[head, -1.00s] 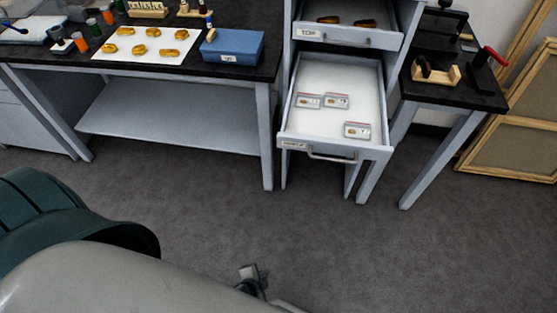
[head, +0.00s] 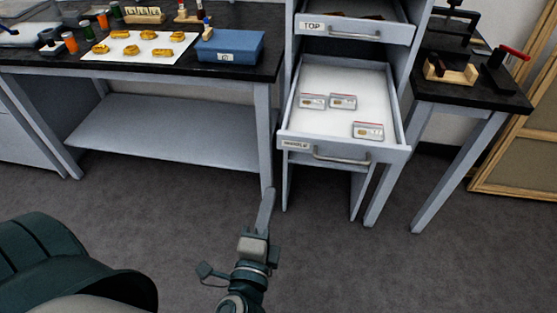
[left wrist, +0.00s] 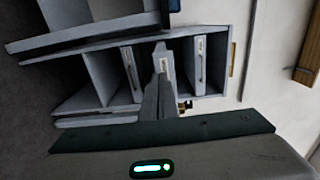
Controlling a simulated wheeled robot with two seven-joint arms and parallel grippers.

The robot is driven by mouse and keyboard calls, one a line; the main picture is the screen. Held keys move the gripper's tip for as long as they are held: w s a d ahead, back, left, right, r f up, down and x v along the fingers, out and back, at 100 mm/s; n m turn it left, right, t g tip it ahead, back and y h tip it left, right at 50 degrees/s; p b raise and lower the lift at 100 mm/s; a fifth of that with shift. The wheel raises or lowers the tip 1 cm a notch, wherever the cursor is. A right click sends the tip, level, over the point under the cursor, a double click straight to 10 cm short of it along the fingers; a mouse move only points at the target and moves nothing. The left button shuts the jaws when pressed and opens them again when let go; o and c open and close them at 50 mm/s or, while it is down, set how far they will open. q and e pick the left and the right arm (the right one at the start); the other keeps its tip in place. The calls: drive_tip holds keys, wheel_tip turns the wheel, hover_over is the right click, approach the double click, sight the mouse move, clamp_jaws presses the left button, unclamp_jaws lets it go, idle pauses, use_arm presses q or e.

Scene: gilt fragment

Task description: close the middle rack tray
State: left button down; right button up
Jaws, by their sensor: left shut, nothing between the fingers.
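The middle rack tray (head: 345,148) is pulled out of the grey rack in the head view, with its label and bar handle on the front. Three small cased pieces lie on its white floor. My left gripper (head: 267,200) is shut and empty, below and left of the tray front, apart from it in the head view. In the left wrist view the rack shows turned sideways, and my shut fingers (left wrist: 156,100) point at its tray fronts. The fingers partly cover the middle tray (left wrist: 163,62) there. My right gripper is not in view.
The top tray (head: 355,30) sits above, also partly out, with dark items inside. A black-topped bench with a blue box (head: 230,46) stands left of the rack. A side table (head: 470,92) with tools stands right. The floor (head: 330,255) in front is clear.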

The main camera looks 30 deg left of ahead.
sight(281, 143)
use_arm(q)
drive_tip(key=shift+s+a+r, duration=0.1)
drive_tip(key=shift+r, duration=0.2)
